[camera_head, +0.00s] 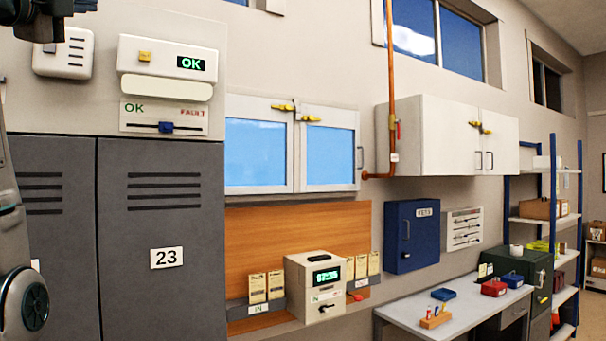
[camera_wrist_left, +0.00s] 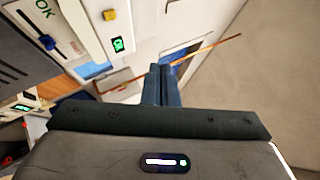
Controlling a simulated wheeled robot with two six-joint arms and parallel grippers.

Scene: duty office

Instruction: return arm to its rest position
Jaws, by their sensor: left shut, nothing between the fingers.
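My left gripper (camera_head: 44,30) is a dark shape at the top left corner of the head view, in front of the wall above the grey lockers. In the left wrist view its two fingers (camera_wrist_left: 160,72) are together with nothing between them. Part of my left arm runs down the left edge of the head view. My right gripper is not in view.
Close to my left gripper are a white vented box (camera_head: 63,55), a white unit with an OK display (camera_head: 168,52) and a slider panel (camera_head: 164,118). Grey lockers (camera_head: 160,222) stand below. A desk (camera_head: 405,324) and shelves are farther right.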

